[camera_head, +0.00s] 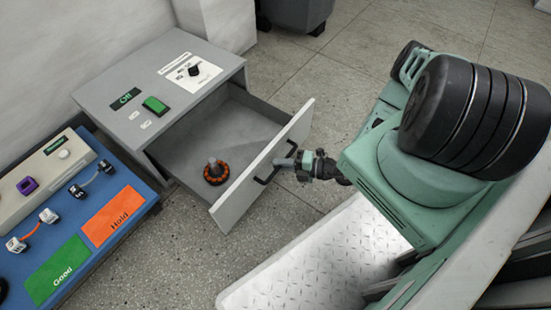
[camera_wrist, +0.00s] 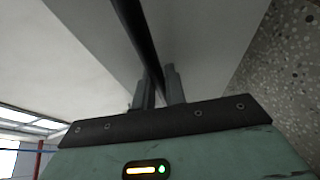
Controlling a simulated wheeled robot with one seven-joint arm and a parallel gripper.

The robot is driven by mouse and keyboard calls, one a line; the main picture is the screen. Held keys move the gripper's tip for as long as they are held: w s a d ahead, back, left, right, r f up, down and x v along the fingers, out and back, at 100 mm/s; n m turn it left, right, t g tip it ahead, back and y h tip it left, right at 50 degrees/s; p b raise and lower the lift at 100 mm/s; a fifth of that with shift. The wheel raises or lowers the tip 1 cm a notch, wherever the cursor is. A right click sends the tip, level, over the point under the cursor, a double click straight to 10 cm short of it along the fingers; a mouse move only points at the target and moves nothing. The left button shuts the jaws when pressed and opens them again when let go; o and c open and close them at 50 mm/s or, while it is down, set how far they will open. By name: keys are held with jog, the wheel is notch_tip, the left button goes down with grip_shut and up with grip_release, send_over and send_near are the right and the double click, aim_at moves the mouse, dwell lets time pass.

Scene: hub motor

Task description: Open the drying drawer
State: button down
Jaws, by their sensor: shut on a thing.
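The drying drawer (camera_head: 238,204) is a grey drawer pulled well out of a grey cabinet (camera_head: 100,88). Its front panel has a black bar handle (camera_head: 261,181). An orange and black round part (camera_head: 215,172) with a grey centre sits inside the drawer on its floor. My gripper (camera_head: 296,163) is at the outer side of the drawer front, at the handle. In the wrist view, the two fingers of my gripper (camera_wrist: 160,88) are closed around the black handle bar (camera_wrist: 138,35). The arm partly hides the area right of the handle.
A blue bench (camera_head: 140,199) at left carries a green "Good" mat (camera_head: 58,272), an orange "Hold" mat (camera_head: 112,215) and small parts. The cabinet top has a green switch (camera_head: 154,105). A white tread-plate surface (camera_head: 310,265) lies in front. Speckled floor is clear behind the drawer.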

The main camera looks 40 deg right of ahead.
jog(key=shift+d, duration=0.1)
jog(key=c, duration=1.5)
grip_release()
jog(key=shift+o, duration=0.2)
jog(key=p+v, duration=0.3)
jog(key=v, duration=1.4)
jog(key=shift+s+p, duration=0.2)
jog(key=shift+p, duration=0.15)
jog(key=shift+d, duration=0.15)
